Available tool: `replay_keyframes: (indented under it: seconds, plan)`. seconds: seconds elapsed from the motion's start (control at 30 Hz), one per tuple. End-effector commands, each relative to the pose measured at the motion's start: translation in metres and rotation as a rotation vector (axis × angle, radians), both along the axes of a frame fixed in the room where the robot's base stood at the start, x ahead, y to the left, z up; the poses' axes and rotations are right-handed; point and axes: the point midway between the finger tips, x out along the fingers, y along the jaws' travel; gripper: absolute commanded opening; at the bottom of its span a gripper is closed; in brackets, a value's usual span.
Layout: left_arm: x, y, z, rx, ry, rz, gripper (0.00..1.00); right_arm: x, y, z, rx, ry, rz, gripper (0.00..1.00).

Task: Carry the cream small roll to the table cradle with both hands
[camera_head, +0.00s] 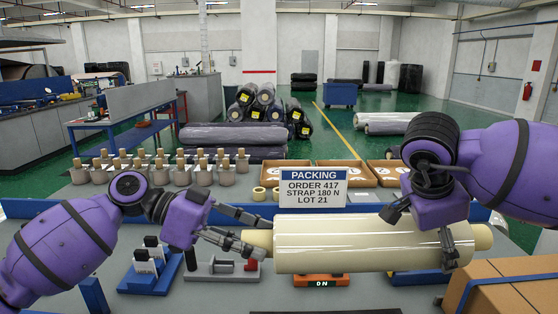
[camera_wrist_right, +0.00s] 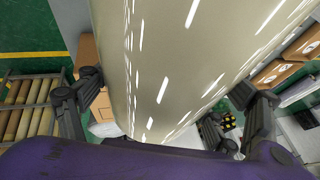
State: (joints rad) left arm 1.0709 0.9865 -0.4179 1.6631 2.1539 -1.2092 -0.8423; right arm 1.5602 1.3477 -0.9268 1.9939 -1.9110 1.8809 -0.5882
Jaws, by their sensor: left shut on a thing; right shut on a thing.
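The cream small roll (camera_head: 350,245) is wrapped in shiny film and lies level across the head view, with core ends showing at both sides. My left gripper (camera_head: 258,236) is shut on its left core end. My right gripper (camera_head: 424,236) is shut around the roll near its right end; the right wrist view shows the roll (camera_wrist_right: 170,60) between its fingers (camera_wrist_right: 165,118). The roll appears above the table, but the gap is unclear. I cannot pick out the table cradle for certain; a blue piece (camera_head: 418,279) below the roll is partly hidden.
An orange device (camera_head: 320,281) with a display sits below the roll. A grey fixture (camera_head: 222,269) and a blue holder (camera_head: 150,268) stand at left. A cardboard box (camera_head: 505,285) is at front right.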

Motion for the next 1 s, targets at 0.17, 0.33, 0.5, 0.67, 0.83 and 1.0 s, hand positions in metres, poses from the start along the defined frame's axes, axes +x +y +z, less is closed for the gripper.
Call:
replay_keyframes:
  seconds: [0.17,0.33,0.5,0.67,0.83,1.0]
  plan:
    - [0.008,-0.001,0.007,-0.001,0.002,-0.004,0.00,0.011,0.000,0.008,0.002,-0.007,-0.003,0.41]
    - [0.014,-0.001,0.012,-0.001,0.001,-0.003,0.00,0.016,0.000,0.013,0.001,-0.006,-0.005,0.41]
    - [0.027,-0.001,0.023,-0.003,-0.001,-0.003,0.00,0.029,0.001,0.024,0.004,-0.008,-0.005,0.41]
    - [0.044,-0.001,0.039,-0.003,-0.001,-0.003,0.00,0.046,0.001,0.039,0.004,-0.008,-0.005,0.41]
    - [0.062,-0.001,0.055,-0.003,-0.001,-0.003,0.00,0.064,0.000,0.055,0.003,-0.007,-0.006,0.41]
    - [0.078,-0.001,0.068,-0.001,0.001,-0.003,0.00,0.079,0.001,0.068,0.003,-0.007,-0.005,0.41]
